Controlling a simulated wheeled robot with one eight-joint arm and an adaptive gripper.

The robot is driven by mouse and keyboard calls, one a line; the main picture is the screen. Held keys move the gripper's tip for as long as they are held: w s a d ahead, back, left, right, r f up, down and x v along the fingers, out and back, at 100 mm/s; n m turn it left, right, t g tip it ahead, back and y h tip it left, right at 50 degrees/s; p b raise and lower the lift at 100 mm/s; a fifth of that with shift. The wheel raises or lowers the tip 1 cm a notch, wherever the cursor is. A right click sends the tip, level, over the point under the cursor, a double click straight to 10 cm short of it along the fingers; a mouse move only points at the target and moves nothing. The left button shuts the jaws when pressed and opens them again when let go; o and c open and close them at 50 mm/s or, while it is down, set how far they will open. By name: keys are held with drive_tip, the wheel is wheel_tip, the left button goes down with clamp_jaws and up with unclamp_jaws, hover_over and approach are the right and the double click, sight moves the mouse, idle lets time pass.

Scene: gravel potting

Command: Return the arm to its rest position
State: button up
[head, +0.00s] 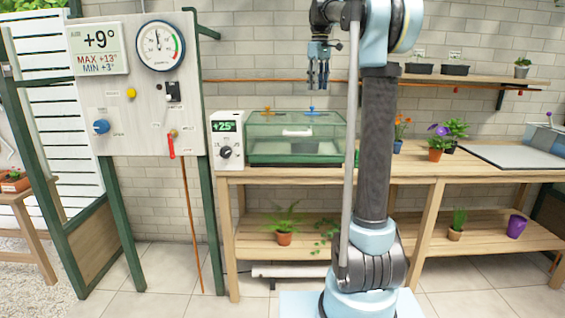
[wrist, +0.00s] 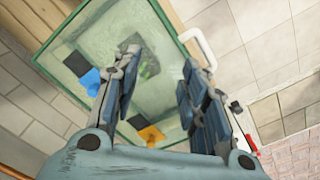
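My gripper (head: 317,86) hangs with its fingers pointing down, in the air above the green-framed glass propagator (head: 265,150) on the bench. In the wrist view the two fingers of my gripper (wrist: 159,66) are apart with nothing between them. Below them the glass lid (wrist: 85,45) shows, with a blue knob (wrist: 93,80) and an orange knob (wrist: 152,134). A blurred green plant (wrist: 150,66) shows through the glass. My arm stands upright in front of the bench and hides part of it.
The wooden bench (head: 430,172) holds a control box (head: 227,145) at left, flower pots (head: 437,150) and a grey tray (head: 505,156) at right. A shelf (head: 470,77) with pots is on the wall right of my arm. A gauge board (head: 135,100) stands at left.

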drive_tip(key=s+d+f+m+t, duration=0.1)
drive_tip(key=s+f+m, duration=0.3)
drive_tip(key=s+f, duration=1.6)
drive_tip(key=s+d+f+m+t, duration=0.1)
drive_tip(key=s+d+f+m, duration=0.3)
drive_tip(key=s+f, duration=1.5)
drive_tip(key=shift+s+f, duration=0.35)
drive_tip(key=shift+s, duration=0.9)
drive_tip(key=shift+d, duration=0.1)
drive_tip(key=shift+w+f, duration=0.2)
drive_tip(key=shift+w, duration=0.25)
